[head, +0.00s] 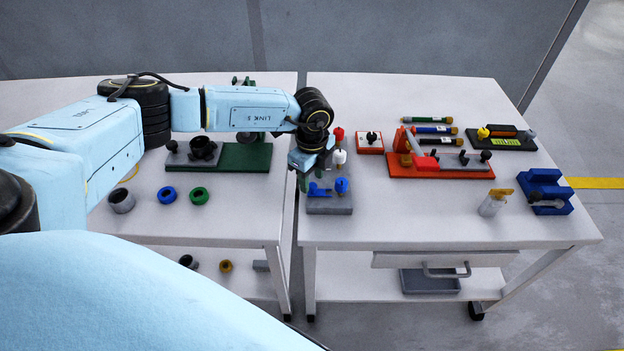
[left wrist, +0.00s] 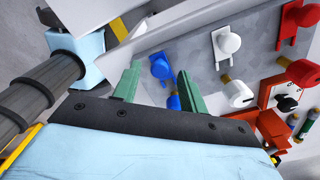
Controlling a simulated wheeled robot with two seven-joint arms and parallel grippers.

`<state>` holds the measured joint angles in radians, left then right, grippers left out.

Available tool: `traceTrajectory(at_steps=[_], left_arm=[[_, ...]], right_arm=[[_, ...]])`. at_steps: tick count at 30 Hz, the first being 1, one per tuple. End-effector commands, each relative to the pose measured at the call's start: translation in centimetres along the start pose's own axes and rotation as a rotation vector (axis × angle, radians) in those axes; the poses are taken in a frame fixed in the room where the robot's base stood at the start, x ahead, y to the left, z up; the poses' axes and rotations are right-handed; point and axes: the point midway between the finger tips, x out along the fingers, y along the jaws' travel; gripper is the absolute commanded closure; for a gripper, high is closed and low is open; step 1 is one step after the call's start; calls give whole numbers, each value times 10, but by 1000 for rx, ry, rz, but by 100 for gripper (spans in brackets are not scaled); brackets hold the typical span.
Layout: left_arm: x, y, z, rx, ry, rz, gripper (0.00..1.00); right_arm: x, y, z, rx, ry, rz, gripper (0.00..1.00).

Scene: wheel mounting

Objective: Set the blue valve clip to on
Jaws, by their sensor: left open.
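The blue valve clip (head: 319,190) sits at the left front of a grey valve block (head: 330,208). A blue valve knob (head: 341,185) stands to its right. My left gripper (head: 304,182) is open and empty, just behind and left of the clip in the head view. In the left wrist view, the blue clip (left wrist: 160,68) appears between the two green fingertips (left wrist: 159,72), with no visible contact. The blue valve (left wrist: 173,102) is partly hidden by the right finger. My right gripper is not in view.
A white clip (left wrist: 225,43) and a red clip (left wrist: 300,15) are on the same block, beside the blue one.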

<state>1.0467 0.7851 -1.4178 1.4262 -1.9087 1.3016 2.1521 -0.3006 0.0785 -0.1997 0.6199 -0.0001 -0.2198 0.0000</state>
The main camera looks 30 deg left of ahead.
Motion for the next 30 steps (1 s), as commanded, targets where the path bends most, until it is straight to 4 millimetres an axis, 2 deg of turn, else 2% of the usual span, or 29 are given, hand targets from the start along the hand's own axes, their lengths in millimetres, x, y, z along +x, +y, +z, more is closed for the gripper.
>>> traceTrajectory(at_steps=[4,12,22,30], left_arm=[[9,0,-1,1,0,0,57],[10,0,0,1,1,0,57],[10,0,0,1,1,0,99],[10,1,0,-3,1,0,100]], right_arm=[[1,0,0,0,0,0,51],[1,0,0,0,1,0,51],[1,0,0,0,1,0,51],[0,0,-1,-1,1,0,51]])
